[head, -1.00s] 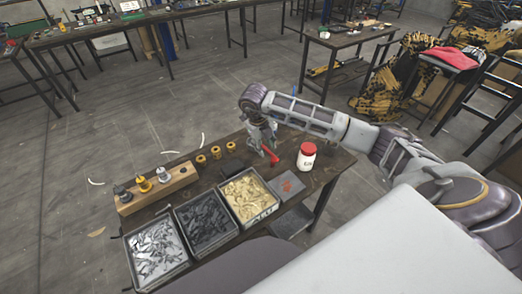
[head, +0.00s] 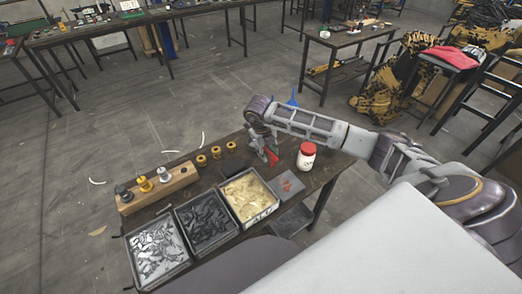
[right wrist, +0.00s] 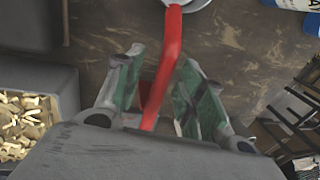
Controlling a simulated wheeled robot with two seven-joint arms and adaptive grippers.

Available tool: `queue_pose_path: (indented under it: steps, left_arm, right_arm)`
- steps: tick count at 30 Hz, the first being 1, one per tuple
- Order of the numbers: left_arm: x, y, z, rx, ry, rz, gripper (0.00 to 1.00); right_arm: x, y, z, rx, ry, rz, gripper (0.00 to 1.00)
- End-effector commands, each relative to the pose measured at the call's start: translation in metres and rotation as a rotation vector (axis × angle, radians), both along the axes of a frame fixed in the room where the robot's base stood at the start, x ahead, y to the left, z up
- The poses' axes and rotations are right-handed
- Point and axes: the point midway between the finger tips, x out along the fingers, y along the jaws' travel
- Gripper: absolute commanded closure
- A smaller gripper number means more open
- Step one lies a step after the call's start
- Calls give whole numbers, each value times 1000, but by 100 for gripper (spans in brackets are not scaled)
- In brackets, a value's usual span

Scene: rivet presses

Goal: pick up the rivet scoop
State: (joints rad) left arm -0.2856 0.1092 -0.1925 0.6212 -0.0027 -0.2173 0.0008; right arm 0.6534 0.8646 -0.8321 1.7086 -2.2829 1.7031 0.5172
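The rivet scoop shows as a red handle (right wrist: 170,50) in the right wrist view, with a round grey-white part at its far end cut off by the top edge. In the head view the red handle (head: 272,158) shows at the back of the work table, partly covered by my gripper. My right gripper (right wrist: 162,75) is open, its green-padded fingers on either side of the handle with visible gaps. In the head view the right gripper (head: 265,152) is low over the table. My left gripper is not in view.
A white jar with a red lid (head: 306,155) stands just right of the gripper. Three bins, silver (head: 188,262), dark (head: 236,233) and tan (head: 274,212), line the front. Brass rings (head: 201,160) and a wooden block (head: 181,183) with plungers stand left.

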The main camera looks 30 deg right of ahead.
Motion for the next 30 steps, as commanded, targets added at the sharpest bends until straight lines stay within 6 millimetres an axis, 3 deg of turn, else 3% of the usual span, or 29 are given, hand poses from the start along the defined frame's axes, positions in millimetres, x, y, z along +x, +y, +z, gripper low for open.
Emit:
queue_pose_path:
  steps: [1,9,22,30]
  left_arm:
    - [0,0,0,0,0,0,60]
    - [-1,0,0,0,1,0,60]
    - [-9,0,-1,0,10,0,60]
    - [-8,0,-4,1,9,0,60]
  right_arm:
    - [0,0,0,0,0,0,69]
    - [0,0,0,0,0,0,100]
    - [1,0,5,0,-2,-1,100]
    - [1,0,31,0,-5,0,100]
